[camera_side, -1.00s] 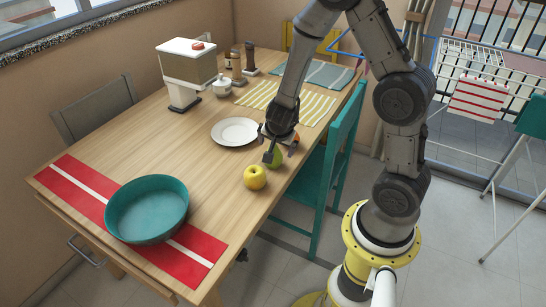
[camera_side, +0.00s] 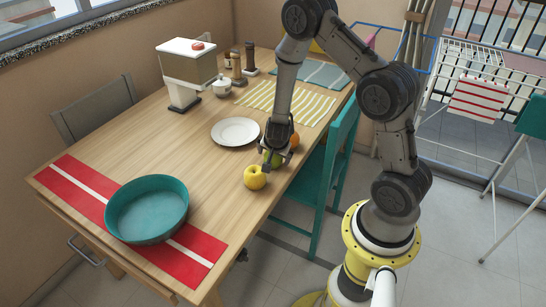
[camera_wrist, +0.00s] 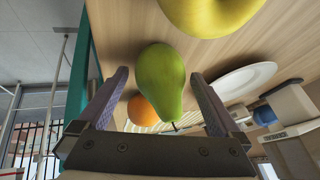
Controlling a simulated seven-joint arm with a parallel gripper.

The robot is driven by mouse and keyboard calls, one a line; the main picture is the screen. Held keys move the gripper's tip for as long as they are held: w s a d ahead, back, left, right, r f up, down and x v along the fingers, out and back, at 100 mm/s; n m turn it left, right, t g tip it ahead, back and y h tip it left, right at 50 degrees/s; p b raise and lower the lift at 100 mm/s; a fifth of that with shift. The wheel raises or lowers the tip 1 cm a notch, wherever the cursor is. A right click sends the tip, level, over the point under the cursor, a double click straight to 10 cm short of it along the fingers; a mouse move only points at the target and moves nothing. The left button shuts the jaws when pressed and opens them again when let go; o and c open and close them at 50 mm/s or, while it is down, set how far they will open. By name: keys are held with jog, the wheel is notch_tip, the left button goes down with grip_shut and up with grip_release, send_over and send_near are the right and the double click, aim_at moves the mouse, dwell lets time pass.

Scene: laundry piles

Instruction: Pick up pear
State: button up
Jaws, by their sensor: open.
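The green pear (camera_wrist: 161,80) lies on the wooden table between the two open fingers of my gripper (camera_wrist: 158,95) in the wrist view, with a gap on each side. In the side view the pear (camera_side: 274,159) is partly hidden behind my gripper (camera_side: 274,157), which is low over the table and points down. A yellow apple (camera_side: 255,177) sits just in front of the pear, close to the fingers; it also shows at the top of the wrist view (camera_wrist: 212,8).
An orange (camera_side: 294,140) sits just behind the pear, near the table's right edge. A white plate (camera_side: 235,131) is to the left. A teal bowl (camera_side: 147,208) stands on a red placemat (camera_side: 75,180). A teal chair (camera_side: 335,160) stands beside the table.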

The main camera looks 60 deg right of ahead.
jog(key=c, duration=1.4)
jog(key=shift+r, duration=0.15)
jog(key=shift+c, duration=0.2)
jog(key=shift+r, duration=0.3)
notch_tip(320, 180, up, 2)
jog(key=shift+r, duration=0.2)
jog(key=s+a+r, duration=0.6)
jog(key=s+r, duration=0.3)
jog(key=s, duration=0.3)
jog(key=shift+s+r, duration=0.3)
jog(key=shift+r, duration=0.1)
